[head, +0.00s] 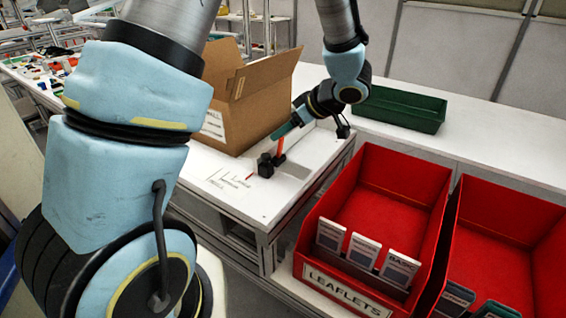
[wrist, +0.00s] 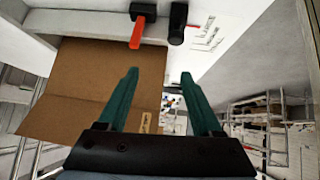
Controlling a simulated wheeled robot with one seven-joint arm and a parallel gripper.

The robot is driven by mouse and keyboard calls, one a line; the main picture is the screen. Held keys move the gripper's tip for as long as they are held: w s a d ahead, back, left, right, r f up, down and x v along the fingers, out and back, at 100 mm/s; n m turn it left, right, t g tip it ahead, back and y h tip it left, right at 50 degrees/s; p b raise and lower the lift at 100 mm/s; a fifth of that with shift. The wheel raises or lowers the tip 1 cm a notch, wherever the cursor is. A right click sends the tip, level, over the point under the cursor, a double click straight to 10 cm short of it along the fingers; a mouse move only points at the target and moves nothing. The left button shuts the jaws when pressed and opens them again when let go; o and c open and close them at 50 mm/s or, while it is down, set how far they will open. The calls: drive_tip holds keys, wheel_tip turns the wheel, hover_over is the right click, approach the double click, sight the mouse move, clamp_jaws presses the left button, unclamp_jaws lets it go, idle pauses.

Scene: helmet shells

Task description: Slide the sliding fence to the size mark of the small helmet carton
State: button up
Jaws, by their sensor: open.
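My gripper (wrist: 162,82) is open and empty, its two teal fingers apart. In the head view its fingertips (head: 276,134) are above the white bench, near an upright orange lever (head: 280,146) on a black base. A black knob-like block (head: 265,166) stands beside it. These look like parts of the sliding fence, but its full extent is unclear. In the wrist view the lever (wrist: 138,33) and knob (wrist: 178,22) lie beyond the fingers, untouched. Printed size marks (head: 228,180) and a small red pointer (head: 249,177) are left of the knob; the marks' wording is hard to read.
An open brown carton (head: 250,110) stands on the bench left of my gripper, its label partly hidden by my arm. A green tray (head: 405,108) lies behind to the right. Red leaflet bins (head: 395,180) stand at the right front. The bench front near the marks is clear.

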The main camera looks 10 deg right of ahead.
sight(266, 155)
drive_tip(key=shift+g+y, duration=0.4)
drive_tip(key=shift+y, duration=0.1)
drive_tip(key=w+a+f, duration=0.1)
drive_tip(key=f, duration=0.2)
drive_tip(key=a+f, duration=0.2)
drive_tip(key=w+a+f, duration=0.1)
drive_tip(key=f, duration=0.2)
drive_tip(key=shift+w+a+f+p, duration=0.2)
drive_tip(key=shift+w+f+p, duration=0.1)
drive_tip(key=shift+f+p, duration=0.1)
clamp_jaws()
idle(0.8)
